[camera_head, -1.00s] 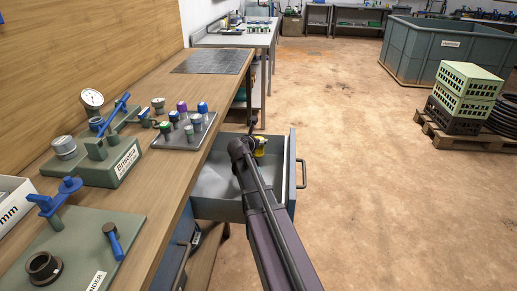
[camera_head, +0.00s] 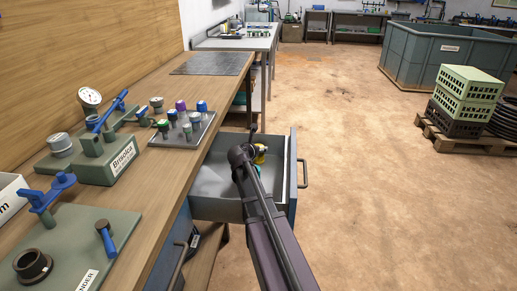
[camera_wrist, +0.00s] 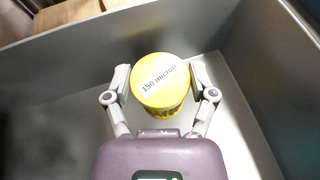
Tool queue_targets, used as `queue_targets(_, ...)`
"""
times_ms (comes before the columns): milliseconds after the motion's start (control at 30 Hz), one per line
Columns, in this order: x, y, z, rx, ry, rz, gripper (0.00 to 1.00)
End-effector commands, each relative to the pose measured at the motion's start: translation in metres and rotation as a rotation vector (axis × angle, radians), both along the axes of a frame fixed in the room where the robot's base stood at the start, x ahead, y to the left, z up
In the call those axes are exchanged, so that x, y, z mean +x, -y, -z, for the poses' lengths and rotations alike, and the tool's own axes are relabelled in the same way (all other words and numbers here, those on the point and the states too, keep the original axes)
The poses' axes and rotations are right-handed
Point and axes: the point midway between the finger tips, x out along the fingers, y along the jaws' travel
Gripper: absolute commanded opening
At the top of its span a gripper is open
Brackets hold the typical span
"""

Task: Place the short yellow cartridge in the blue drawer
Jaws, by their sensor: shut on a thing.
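The yellow cartridge (camera_wrist: 160,95) has a white label on top reading "150 micron" in the wrist view. My gripper (camera_wrist: 160,82) is shut on it, one finger on each side, and it looks upright. In the head view the cartridge (camera_head: 261,152) shows as a small yellow patch beyond the end of my arm, inside the outline of the open drawer. The drawer (camera_head: 293,178) is pulled out, with a blue front and grey inside. Its grey wall (camera_wrist: 60,50) surrounds the cartridge in the wrist view. I cannot tell whether the cartridge touches the drawer floor.
A wooden bench (camera_head: 165,163) runs along the left above the drawer. On it are a tray (camera_head: 183,136) of several coloured-capped cartridges, a manifold block (camera_head: 118,160) and a green plate (camera_head: 75,240). The floor right of the drawer is clear.

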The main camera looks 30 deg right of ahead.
Motion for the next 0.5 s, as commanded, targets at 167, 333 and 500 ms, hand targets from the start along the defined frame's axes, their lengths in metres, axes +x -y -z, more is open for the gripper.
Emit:
queue_targets(167,-0.0001,0.0002,0.0017,0.0,0.0,0.0,1.0)
queue_targets(333,0.0,0.0003,0.0017,0.0,0.0,0.0,1.0)
queue_targets(500,-0.0001,0.0003,0.0017,0.0,0.0,0.0,1.0)
